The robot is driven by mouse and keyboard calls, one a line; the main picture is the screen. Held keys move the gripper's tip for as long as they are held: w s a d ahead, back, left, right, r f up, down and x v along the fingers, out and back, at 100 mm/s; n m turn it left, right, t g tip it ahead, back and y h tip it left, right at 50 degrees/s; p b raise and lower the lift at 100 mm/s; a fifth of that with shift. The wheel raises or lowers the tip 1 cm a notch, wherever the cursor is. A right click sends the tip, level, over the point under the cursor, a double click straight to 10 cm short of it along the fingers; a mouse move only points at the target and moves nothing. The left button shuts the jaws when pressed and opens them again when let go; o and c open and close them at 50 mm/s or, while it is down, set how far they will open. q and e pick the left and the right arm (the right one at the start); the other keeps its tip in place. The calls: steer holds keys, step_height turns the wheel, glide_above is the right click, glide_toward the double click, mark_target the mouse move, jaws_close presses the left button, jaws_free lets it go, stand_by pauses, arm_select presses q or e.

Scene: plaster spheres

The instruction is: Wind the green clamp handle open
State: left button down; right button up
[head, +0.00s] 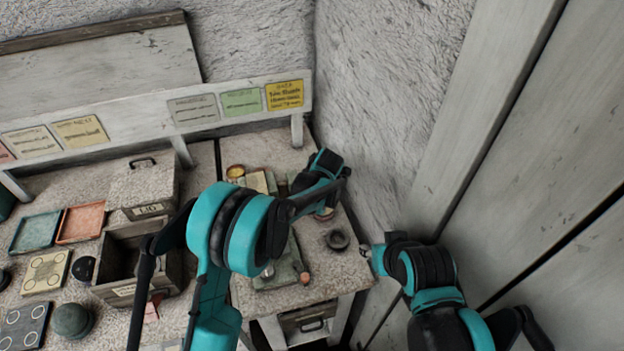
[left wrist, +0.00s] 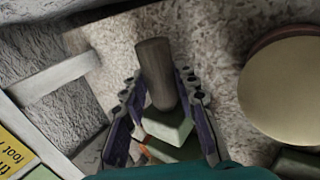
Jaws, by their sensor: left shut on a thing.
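In the left wrist view, a grey-brown rounded wooden peg (left wrist: 155,65) stands between the fingers of my left gripper (left wrist: 162,82). A pale green block (left wrist: 170,130) lies at the peg's near end; they look like parts of the green clamp handle. My left gripper is shut on this handle, one dark finger on each side. In the head view my left arm and wrist cover the handle and fingers. My right gripper (head: 366,250) is at the bench's right edge, beside a dark ring, apart from the handle. Its fingers are too small to judge.
A grey-green fixture (head: 283,272) sits near the front edge, partly behind my left arm. An open wooden box (head: 120,262) and a lidded box (head: 143,186) stand left. The rough wall (head: 385,110) closes off the right.

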stand_by(0.3)
arm_select(q)
steer(key=c, duration=1.2)
jaws_free()
steer(key=shift+o, duration=0.2)
steer(key=v, duration=1.2)
steer(key=shift+f, duration=0.1)
